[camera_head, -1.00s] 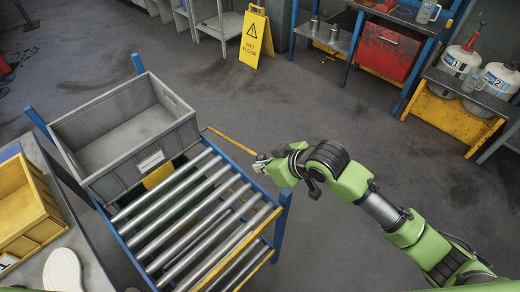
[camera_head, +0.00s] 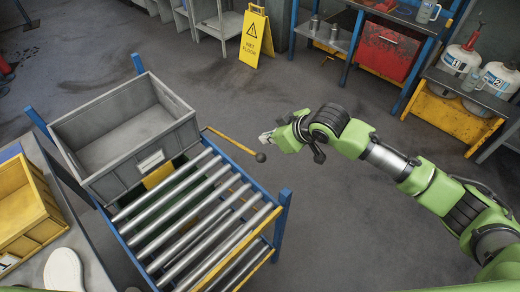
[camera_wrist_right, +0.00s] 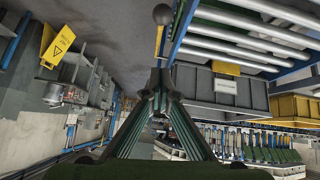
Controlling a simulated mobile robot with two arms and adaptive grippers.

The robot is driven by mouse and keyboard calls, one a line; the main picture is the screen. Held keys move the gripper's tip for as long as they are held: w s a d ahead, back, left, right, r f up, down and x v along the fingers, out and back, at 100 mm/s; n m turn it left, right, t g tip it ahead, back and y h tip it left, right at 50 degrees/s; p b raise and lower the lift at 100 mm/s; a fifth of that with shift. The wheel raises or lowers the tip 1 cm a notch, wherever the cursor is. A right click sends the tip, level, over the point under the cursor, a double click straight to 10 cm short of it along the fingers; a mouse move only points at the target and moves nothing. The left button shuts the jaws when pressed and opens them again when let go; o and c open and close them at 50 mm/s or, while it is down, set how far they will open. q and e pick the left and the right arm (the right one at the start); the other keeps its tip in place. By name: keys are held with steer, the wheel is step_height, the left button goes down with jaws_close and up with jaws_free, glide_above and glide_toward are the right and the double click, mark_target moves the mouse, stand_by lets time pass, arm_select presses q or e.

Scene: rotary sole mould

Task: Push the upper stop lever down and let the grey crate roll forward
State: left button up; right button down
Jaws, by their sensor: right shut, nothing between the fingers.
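The grey crate (camera_head: 125,133) sits at the back end of the roller rack, behind a yellow stop plate (camera_head: 158,175); it also shows in the right wrist view (camera_wrist_right: 233,92). The upper stop lever (camera_head: 232,142) is a yellow rod with a black ball knob (camera_head: 260,157), sticking out from the rack's right side. The knob also shows in the right wrist view (camera_wrist_right: 162,14). My right gripper (camera_head: 265,137) is shut and empty, just beyond the knob and apart from it. My left gripper is not in view.
The rollers (camera_head: 200,215) in front of the crate are bare. A blue corner post (camera_head: 283,215) stands at the rack's front right. A yellow crate (camera_head: 25,205) and a pale sole (camera_head: 63,270) are on the left bench. Floor right of the rack is clear.

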steer(key=p, duration=0.1)
glide_above(260, 156)
steer(key=w+a, duration=0.1)
steer(key=a, duration=0.1)
step_height(260, 156, down, 6)
steer(key=f, duration=0.1)
steer(key=d+f+p, duration=0.1)
steer(key=f, duration=0.1)
steer(key=shift+s+d, duration=0.35)
steer(key=shift+s+d+f, duration=0.15)
steer(key=shift+d+f, duration=0.05)
steer(key=shift+f, duration=0.1)
steer(key=shift+f, duration=0.15)
